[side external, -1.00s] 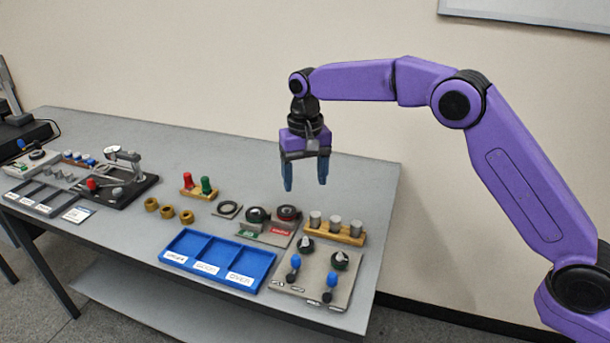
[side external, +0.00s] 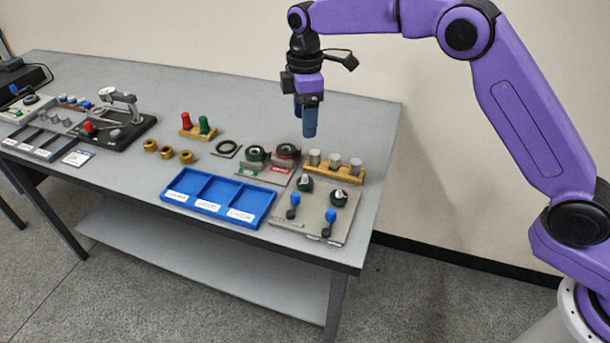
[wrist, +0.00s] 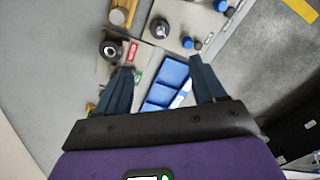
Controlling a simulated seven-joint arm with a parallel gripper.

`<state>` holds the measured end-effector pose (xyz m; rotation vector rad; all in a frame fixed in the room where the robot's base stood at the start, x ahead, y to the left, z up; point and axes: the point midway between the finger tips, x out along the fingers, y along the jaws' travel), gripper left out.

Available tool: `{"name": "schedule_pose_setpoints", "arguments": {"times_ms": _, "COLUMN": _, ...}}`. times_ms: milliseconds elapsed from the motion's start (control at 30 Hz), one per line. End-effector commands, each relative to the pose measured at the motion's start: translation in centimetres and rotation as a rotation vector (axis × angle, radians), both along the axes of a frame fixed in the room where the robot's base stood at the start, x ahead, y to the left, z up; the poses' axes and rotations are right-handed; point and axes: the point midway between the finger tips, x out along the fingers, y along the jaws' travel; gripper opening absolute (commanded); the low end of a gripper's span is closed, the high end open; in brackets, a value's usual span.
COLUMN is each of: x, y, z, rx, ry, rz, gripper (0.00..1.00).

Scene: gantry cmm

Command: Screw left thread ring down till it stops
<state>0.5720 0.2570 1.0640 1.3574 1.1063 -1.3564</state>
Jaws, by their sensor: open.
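Two dark rings around pale metal studs stand on a grey plate (side external: 290,229) at the table's right front. I take the left one as the left thread ring (side external: 305,184); it also shows in the wrist view (wrist: 160,28). The right ring (side external: 339,198) stands beside it. My gripper (side external: 308,134) is above the table, well clear of the rings and higher than them, pointing down. In the wrist view my gripper (wrist: 162,65) has its fingers spread with nothing between them. How far down the left ring sits cannot be told.
Blue-topped pegs (side external: 296,198) stand in front of the rings. A blue tray (side external: 270,201) lies left of the plate. A wooden block with metal cylinders (side external: 334,172) and a stand with red and green labels (side external: 265,172) are behind. Brass rings (side external: 168,152) lie further left.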

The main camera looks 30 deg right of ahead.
Motion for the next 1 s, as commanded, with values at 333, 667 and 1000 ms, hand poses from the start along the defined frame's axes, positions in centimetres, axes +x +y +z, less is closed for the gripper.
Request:
{"name": "schedule_pose_setpoints", "arguments": {"times_ms": 333, "x": -0.1, "y": 0.0, "z": -1.9, "rx": -0.002, "ry": 0.005, "rz": 0.088, "gripper": 0.7}}
{"name": "schedule_pose_setpoints", "arguments": {"times_ms": 667, "x": -0.1, "y": 0.0, "z": -7.9, "rx": -0.002, "ry": 0.005, "rz": 0.086, "gripper": 0.7}}
{"name": "schedule_pose_setpoints", "arguments": {"times_ms": 1000, "x": -0.1, "y": 0.0, "z": -14.1, "rx": -0.001, "ry": 0.003, "rz": 0.085, "gripper": 0.7}}
